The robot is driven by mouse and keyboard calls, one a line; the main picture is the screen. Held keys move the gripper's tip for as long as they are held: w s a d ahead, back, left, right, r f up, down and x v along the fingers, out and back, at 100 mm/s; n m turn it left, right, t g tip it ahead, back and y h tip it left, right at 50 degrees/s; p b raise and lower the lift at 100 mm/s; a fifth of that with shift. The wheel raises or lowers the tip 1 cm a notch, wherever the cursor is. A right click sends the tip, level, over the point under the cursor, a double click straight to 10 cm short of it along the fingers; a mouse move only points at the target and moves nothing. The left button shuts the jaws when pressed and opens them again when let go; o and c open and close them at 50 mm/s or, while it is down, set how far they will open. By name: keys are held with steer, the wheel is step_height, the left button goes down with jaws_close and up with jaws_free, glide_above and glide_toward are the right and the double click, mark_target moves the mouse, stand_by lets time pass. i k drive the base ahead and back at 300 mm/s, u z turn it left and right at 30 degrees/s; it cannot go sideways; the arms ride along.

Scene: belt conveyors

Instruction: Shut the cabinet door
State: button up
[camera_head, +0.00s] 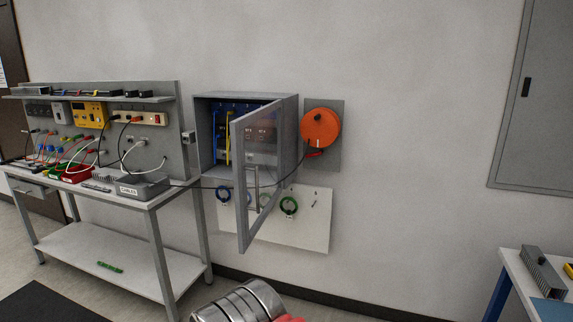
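The grey wall cabinet (204,140) hangs left of the middle of the view. Its door (239,185) has a grey frame and a see-through pane, and stands open. It is attached at the cabinet's right side, and its free edge swings out towards me. A vertical bar handle (254,190) sits near that free edge. Blue and yellow cables show inside the cabinet. A shiny metal cylinder, likely part of my arm, shows at the bottom edge with a bit of red beside it. I cannot make out gripper fingers.
A workbench (150,200) with cables and devices stands on the left, close to the cabinet. An orange reel (320,128) is on the wall right of the door, its cable passing by the door. A white panel (316,225) with cable loops hangs below. Another table (515,268) is lower right.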

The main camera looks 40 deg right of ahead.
mark_target(245, 235)
steer(key=z, duration=1.1)
steer(key=i, duration=1)
steer(key=u, duration=0.95)
steer(key=k, duration=0.6)
steer(key=u, duration=0.05)
